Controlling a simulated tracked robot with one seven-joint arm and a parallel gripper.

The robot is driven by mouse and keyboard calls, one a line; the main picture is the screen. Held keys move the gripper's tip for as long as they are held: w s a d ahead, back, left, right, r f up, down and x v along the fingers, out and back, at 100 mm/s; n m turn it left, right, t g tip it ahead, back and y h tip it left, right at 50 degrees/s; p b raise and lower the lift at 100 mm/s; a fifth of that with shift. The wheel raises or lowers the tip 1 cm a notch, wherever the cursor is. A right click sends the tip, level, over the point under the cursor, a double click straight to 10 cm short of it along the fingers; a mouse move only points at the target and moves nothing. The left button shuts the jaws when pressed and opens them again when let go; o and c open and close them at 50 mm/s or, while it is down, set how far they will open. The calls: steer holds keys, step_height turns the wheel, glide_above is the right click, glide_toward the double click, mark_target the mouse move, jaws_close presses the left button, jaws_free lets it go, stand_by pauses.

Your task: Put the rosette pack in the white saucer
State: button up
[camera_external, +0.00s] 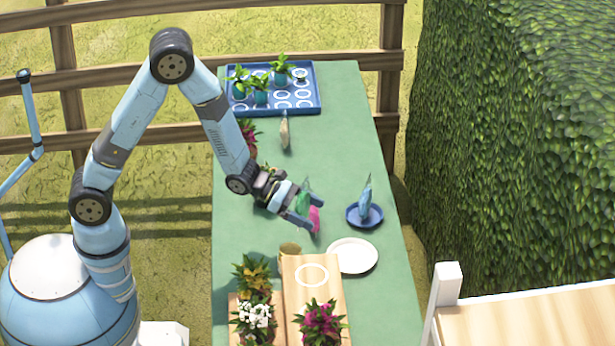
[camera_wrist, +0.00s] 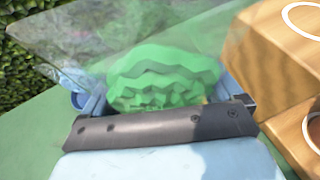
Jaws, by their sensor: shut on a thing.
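The rosette pack (camera_wrist: 160,78) is a clear pouch with a layered green rosette in it. It fills the middle of the wrist view. The white saucer (camera_external: 362,262) lies on the table to the lower right of my gripper.
A blue saucer (camera_external: 353,222) holds a blue pack (camera_external: 366,194). A tan pack (camera_external: 285,133) stands further back. A blue tray (camera_external: 312,108) with seedlings is at the far end. A wooden stand (camera_external: 300,268) with ring marks and several potted flowers (camera_external: 252,275) are at the near end.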

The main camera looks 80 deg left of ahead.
steer(key=shift+w+d, duration=0.15)
steer(key=shift+d, duration=0.65)
glide_above(358, 260)
steer(key=s, duration=0.1)
step_height(358, 260, down, 9)
steer(key=shift+s+a+r, duration=0.15)
steer(key=shift+r, duration=0.05)
steer(key=shift+w+f, duration=0.6)
steer(key=shift+f, duration=1.6)
steer(key=shift+f, duration=0.1)
steer(key=o, duration=0.7)
